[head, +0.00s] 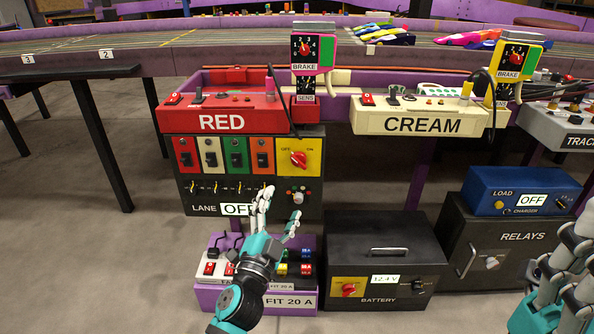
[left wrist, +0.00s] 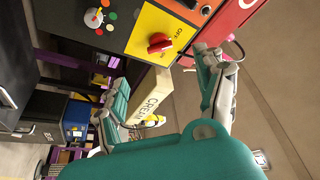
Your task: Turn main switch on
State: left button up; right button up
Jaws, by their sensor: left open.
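A red rotary knob (head: 298,159) sits on a yellow plate marked OFF and ON, at the right of the black lane panel (head: 190,196) under the RED box. In the left wrist view this knob (left wrist: 160,43) shows beyond my fingers. Which mark it points to is hard to tell. The lane display (head: 237,210) reads OFF. My left gripper (head: 278,212) is open and empty, below the knob and apart from it; its spread fingers also show in the left wrist view (left wrist: 165,75). My right gripper (head: 565,262) is partly cut off at the right edge.
A black battery box (head: 385,255) with its own red knob stands at the lower middle. A purple box (head: 212,295) with small switches lies below the lane panel. The RED (head: 235,124) and CREAM (head: 425,122) boxes hang above. Charger (head: 515,190) and relays boxes stand right.

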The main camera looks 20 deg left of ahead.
aim_at(298, 165)
pick_arm(q)
jog(key=b+x, duration=0.1)
jog(key=x, duration=1.1)
jog(key=c, duration=1.2)
